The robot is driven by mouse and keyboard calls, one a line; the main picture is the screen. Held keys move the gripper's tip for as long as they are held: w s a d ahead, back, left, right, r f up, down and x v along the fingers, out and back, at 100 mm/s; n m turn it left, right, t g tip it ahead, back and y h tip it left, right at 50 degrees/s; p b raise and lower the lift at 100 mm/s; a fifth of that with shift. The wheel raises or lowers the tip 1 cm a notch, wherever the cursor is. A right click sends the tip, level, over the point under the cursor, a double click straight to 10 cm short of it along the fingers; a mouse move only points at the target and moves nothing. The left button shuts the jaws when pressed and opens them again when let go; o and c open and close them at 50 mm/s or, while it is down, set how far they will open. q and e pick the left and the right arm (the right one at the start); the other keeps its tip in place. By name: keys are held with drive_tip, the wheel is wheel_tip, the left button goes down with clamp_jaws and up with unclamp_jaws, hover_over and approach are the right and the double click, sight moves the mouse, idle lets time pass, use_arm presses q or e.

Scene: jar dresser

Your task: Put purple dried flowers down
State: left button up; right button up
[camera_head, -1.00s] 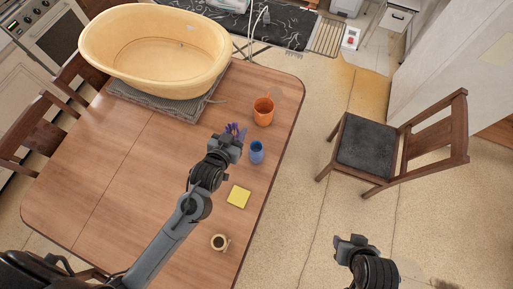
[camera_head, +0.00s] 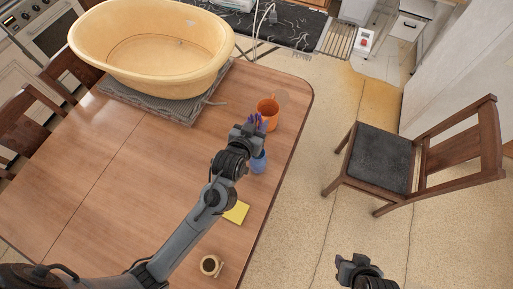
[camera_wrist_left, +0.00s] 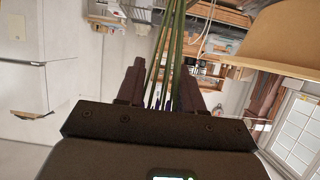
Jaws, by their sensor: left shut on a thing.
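The purple dried flowers (camera_head: 256,119) show at the tip of my left gripper (camera_head: 251,129) in the head view. In the left wrist view their green stems (camera_wrist_left: 173,45) run between the fingers of my left gripper (camera_wrist_left: 160,82), which is shut on them. The gripper is above the table, close to the blue vase (camera_head: 259,164) and the orange cup (camera_head: 266,110). The arm partly covers the vase, and its opening is hidden. My right gripper (camera_head: 353,264) is off the table's right side, over the floor; its finger opening is unclear.
A yellow square (camera_head: 236,212) and a small cup with dark contents (camera_head: 211,265) are on the wooden table (camera_head: 95,185). A large cream tub (camera_head: 150,55) stands on a grey mat (camera_head: 165,105) at the back. A chair (camera_head: 385,157) stands right of the table.

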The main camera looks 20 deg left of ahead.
use_arm(q)
wheel_tip(320, 180, down, 13)
drive_tip(key=b, duration=0.1)
idle(0.5)
drive_tip(key=shift+f, duration=0.15)
drive_tip(key=o, duration=1)
